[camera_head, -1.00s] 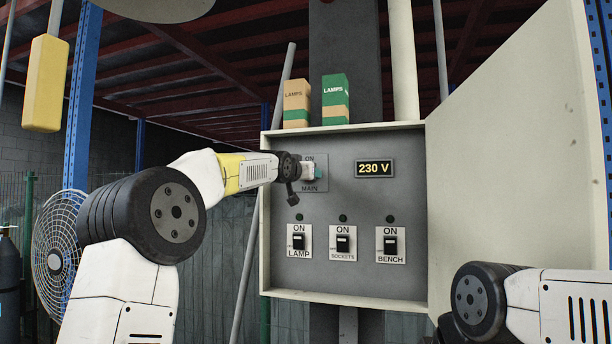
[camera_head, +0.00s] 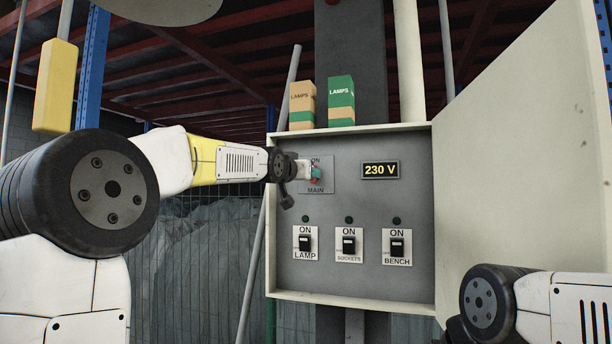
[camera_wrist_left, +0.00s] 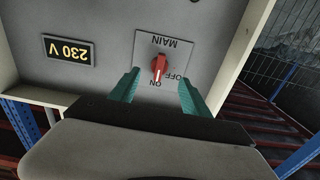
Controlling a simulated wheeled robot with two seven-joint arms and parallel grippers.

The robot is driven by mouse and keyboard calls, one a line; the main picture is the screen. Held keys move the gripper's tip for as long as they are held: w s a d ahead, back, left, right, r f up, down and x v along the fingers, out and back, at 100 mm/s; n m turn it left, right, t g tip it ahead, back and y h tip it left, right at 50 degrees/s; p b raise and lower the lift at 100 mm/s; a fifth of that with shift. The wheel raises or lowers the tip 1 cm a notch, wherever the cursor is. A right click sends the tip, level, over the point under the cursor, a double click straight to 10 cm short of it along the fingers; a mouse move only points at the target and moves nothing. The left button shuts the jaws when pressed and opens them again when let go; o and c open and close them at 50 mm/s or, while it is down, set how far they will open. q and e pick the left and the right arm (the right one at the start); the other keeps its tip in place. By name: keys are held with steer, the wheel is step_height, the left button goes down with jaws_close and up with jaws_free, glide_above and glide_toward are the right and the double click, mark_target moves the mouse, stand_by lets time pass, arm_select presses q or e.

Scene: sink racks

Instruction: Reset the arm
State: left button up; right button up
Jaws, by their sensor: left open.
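My left arm comes in from the left in the head view, and its gripper (camera_head: 314,173) is in front of the MAIN switch plate inside the open panel box (camera_head: 350,290). In the left wrist view the two green fingers of the left gripper (camera_wrist_left: 157,88) are apart. The red MAIN knob (camera_wrist_left: 159,66) shows between and just beyond them, with its light mark towards ON; whether the fingers touch it is not clear, but a gap shows on both sides. My right arm is at the lower right of the head view; its gripper is out of the picture.
The panel door (camera_head: 530,130) stands open at the right. Below MAIN are the LAMP (camera_head: 305,243), SOCKETS (camera_head: 348,244) and BENCH (camera_head: 397,246) switches. The display (camera_head: 380,170) reads 230 V. Two LAMPS boxes, brown (camera_head: 302,105) and green (camera_head: 341,100), stand on top. A yellow block (camera_head: 55,88) hangs at the left.

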arm_select(q)
steer(key=s+a+f+n+g+y, duration=0.1)
steer(key=s+a+f+g, duration=0.2)
steer(key=s+f, duration=0.9)
steer(key=s+a+f+n+g+y, duration=0.1)
steer(key=s+a+f+g, duration=0.3)
steer(key=s+f, duration=0.8)
steer(key=s+a+f+n+g+y, duration=0.1)
steer(key=s+a+f+g, duration=0.3)
steer(key=s+f, duration=0.9)
steer(key=s, duration=0.3)
steer(key=shift+a, duration=0.35)
